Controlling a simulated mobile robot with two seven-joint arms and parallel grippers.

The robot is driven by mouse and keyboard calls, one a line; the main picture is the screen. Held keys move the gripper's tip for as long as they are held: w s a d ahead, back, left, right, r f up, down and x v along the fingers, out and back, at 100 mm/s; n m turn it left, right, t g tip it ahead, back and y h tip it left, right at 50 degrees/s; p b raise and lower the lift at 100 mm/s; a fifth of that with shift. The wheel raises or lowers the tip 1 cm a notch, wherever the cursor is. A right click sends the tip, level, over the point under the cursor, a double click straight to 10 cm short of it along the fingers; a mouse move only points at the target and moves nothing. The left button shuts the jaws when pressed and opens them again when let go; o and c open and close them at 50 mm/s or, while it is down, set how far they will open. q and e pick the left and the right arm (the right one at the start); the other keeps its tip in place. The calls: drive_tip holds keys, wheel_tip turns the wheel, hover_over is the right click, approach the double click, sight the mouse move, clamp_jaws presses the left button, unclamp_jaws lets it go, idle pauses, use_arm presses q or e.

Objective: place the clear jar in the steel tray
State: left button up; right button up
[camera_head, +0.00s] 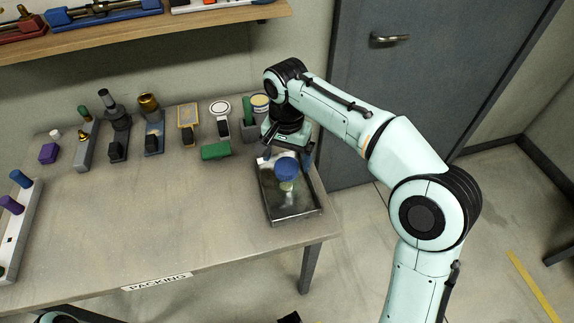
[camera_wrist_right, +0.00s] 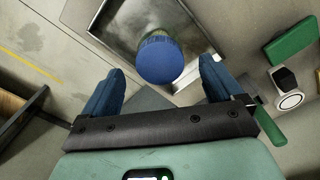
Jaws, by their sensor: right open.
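The clear jar (camera_head: 286,186) with a blue lid stands upright within the outline of the steel tray (camera_head: 294,217) at the right end of the table, and appears to rest on its floor. In the right wrist view the blue lid (camera_wrist_right: 160,60) hides most of the jar, with the tray (camera_wrist_right: 112,22) behind it. My right gripper (camera_head: 287,157) is open, just behind and above the lid, its blue fingertips apart on either side. The fingers do not visibly touch the jar. My left gripper is not in view.
A green block (camera_head: 215,151) lies left of the tray, near a row of several fixtures along the table's back. A purple block (camera_head: 48,153) is at the far left. The middle of the table is clear. A shelf (camera_head: 150,35) hangs above, and a grey door (camera_head: 430,80) is behind.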

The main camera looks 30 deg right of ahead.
wheel_tip(320, 180, up, 6)
drive_tip(key=shift+f+p, duration=0.1)
drive_tip(key=shift+p, duration=0.6)
